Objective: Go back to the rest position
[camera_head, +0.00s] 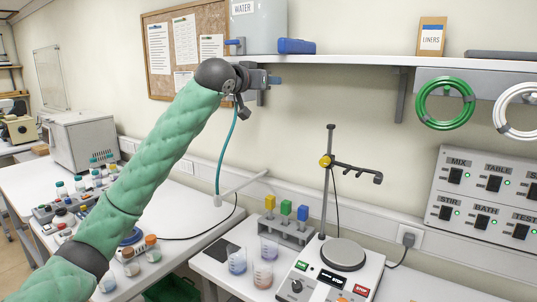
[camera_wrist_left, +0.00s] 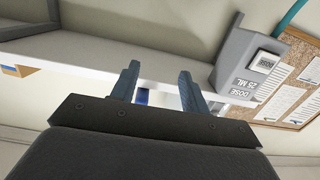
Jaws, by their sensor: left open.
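My left arm rises from the lower left in the head view, and my left gripper (camera_head: 268,81) is just under the front of the wall shelf (camera_head: 370,60). In the left wrist view my left gripper (camera_wrist_left: 158,82) is open, its two fingers apart with nothing held between them. A grey dosing box with a "DOSE 25 ML" label (camera_wrist_left: 245,84) is to the right of the fingers in that view. My right gripper is in neither view.
A water tank (camera_head: 258,25) and a blue object (camera_head: 297,46) are on the shelf. Below are a hotplate (camera_head: 342,254) with a stand (camera_head: 329,175), a rack with coloured blocks (camera_head: 288,230), and beakers (camera_head: 263,273). A switch panel (camera_head: 490,200) is at right.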

